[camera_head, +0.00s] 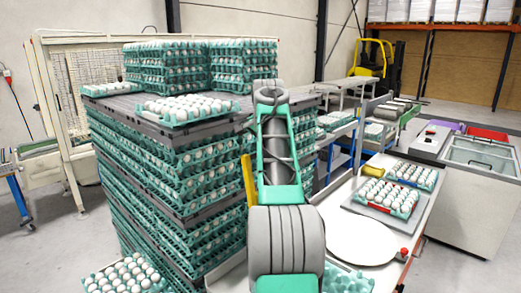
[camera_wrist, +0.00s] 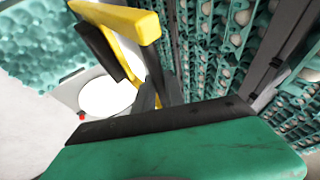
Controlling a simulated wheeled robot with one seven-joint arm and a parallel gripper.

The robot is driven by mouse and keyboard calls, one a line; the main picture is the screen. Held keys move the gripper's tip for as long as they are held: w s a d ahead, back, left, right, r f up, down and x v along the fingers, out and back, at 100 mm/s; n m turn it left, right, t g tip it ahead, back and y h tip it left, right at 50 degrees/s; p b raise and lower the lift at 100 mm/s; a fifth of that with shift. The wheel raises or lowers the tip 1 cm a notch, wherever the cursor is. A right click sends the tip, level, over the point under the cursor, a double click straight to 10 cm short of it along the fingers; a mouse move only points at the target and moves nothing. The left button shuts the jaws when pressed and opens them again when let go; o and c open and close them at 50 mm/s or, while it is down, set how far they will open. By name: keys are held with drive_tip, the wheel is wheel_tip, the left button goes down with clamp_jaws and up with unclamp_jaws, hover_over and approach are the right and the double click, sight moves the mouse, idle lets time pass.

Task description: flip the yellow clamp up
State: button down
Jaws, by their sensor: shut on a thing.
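The yellow clamp (camera_wrist: 122,20) shows at the top of the wrist view as a bent yellow bar beside dark parts. In the head view, a yellow upright piece (camera_head: 249,180) stands just left of my green and grey arm, against the egg stack. My gripper (camera_wrist: 150,97) is close against the clamp in the wrist view and is shut on it; the exact contact is partly hidden by dark parts and a wide green part in front. In the head view, my arm hides the gripper.
A tall stack of teal egg trays (camera_head: 180,190) stands left of and behind my arm. A table with a round white plate (camera_head: 358,236) and egg trays (camera_head: 386,197) is at right. A metal cabinet (camera_head: 470,205) stands farther right. Open floor lies at far left.

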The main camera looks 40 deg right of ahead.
drive_tip(key=shift+w+f, duration=0.1)
drive_tip(key=shift+f, duration=0.55)
drive_tip(key=c, duration=1.8)
unclamp_jaws()
drive_tip(key=shift+o, duration=1.4)
drive_tip(key=shift+w, duration=0.5)
drive_tip(key=shift+o, duration=0.6)
drive_tip(key=shift+s+r, duration=0.3)
drive_tip(key=shift+s, duration=0.1)
drive_tip(key=shift+w+r, duration=0.1)
drive_tip(key=shift+w, duration=0.05)
drive_tip(key=v, duration=0.7)
drive_tip(key=shift+s+r, duration=0.25)
drive_tip(key=shift+r, duration=0.05)
